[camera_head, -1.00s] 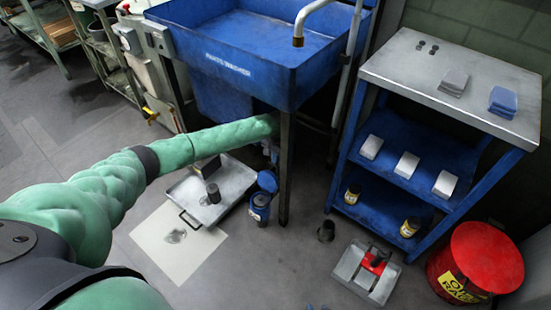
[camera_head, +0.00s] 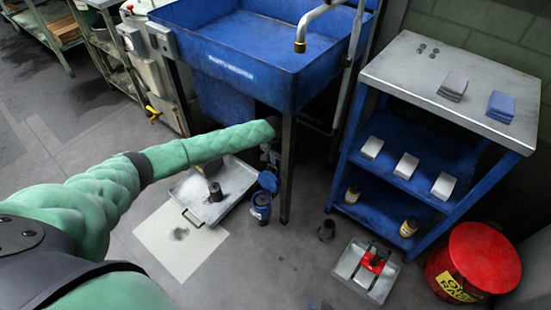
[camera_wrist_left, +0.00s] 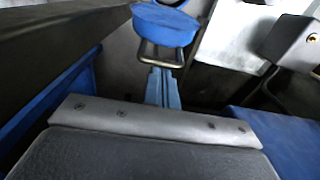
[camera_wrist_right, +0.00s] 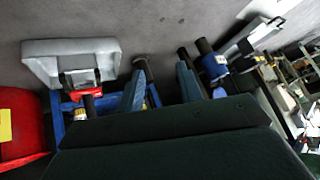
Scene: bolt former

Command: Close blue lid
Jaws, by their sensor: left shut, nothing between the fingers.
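The blue lid (camera_head: 268,181) stands swung open at the back of a small blue can (camera_head: 260,211), whose dark round opening shows. In the left wrist view, a blue round part (camera_wrist_left: 163,25), which looks like the lid, sits just beyond my left fingertips with a wire loop below it. My left gripper (camera_wrist_left: 161,78) is shut and empty; contact with the loop cannot be judged. My right gripper (camera_wrist_right: 160,88) is open and empty, pointing toward the floor area near the blue shelf.
The blue sink (camera_head: 240,60) and its leg (camera_head: 287,170) stand close to my left wrist. A metal tray (camera_head: 235,180) lies left of the can. A blue shelf (camera_head: 350,150), a grey tray (camera_head: 352,268) and a red bin (camera_head: 480,255) are at the right.

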